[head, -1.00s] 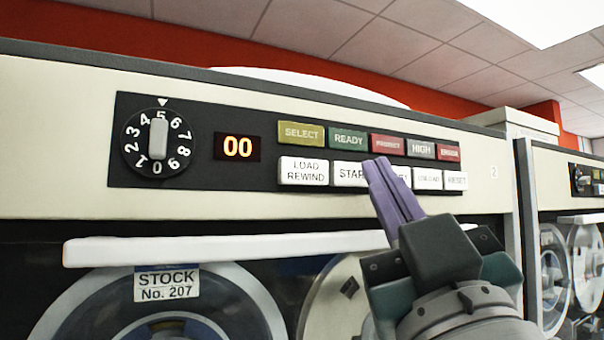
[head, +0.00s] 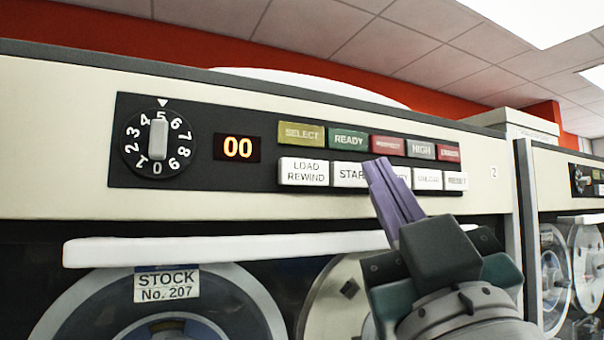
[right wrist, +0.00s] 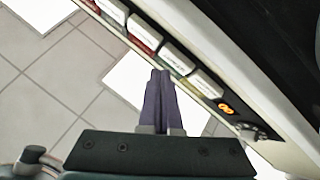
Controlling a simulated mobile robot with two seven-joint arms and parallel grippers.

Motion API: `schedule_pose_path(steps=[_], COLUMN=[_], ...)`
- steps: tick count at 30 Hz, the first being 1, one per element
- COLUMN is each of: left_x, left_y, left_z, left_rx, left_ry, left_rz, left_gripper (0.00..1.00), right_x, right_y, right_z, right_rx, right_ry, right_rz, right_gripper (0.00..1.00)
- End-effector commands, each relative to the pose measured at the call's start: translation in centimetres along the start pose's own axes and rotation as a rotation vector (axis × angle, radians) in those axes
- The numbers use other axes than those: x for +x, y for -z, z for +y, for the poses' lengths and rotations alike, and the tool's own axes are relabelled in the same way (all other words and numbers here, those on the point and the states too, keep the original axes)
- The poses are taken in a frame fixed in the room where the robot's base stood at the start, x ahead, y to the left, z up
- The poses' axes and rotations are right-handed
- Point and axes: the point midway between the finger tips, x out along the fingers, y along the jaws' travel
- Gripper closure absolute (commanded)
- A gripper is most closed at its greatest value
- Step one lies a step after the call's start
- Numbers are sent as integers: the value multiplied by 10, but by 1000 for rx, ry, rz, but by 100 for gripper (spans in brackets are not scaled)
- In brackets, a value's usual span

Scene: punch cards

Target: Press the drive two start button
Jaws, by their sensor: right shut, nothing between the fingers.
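The start button (head: 348,175) is a white button labelled "STAR…" in the lower row of the control panel, right of the "LOAD REWIND" button (head: 304,172). The panel is on a cabinet marked 2 at its right. My right gripper (head: 381,162) is shut and empty, its purple fingers together. In the head view its tips overlap the right end of the start button and hide the rest of its label. In the right wrist view the shut fingers (right wrist: 160,75) point at the button row. I cannot tell whether they touch. My left gripper is not in view.
The panel also has a dial (head: 158,143), an orange "00" display (head: 239,148) and an upper row of coloured indicators (head: 349,139). White buttons (head: 428,179) lie right of my fingers. A white bar (head: 220,248) and tape reels (head: 170,300) are below. Another cabinet (head: 565,205) stands right.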

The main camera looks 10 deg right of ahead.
Motion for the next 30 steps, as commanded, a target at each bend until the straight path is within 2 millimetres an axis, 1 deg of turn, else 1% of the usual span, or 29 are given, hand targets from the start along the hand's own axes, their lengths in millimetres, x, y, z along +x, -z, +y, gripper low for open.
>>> schedule_pose_path(steps=[16,24,30], left_x=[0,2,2], left_y=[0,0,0], left_z=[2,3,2], left_rx=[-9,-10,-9], left_ry=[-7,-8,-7], left_rz=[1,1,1], left_gripper=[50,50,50], right_x=[0,6,6], right_y=[0,-4,-4], right_z=[0,-4,-4], right_rx=[0,0,0], right_ry=[0,0,0], right_rz=[0,0,0], right_gripper=[100,100,100])
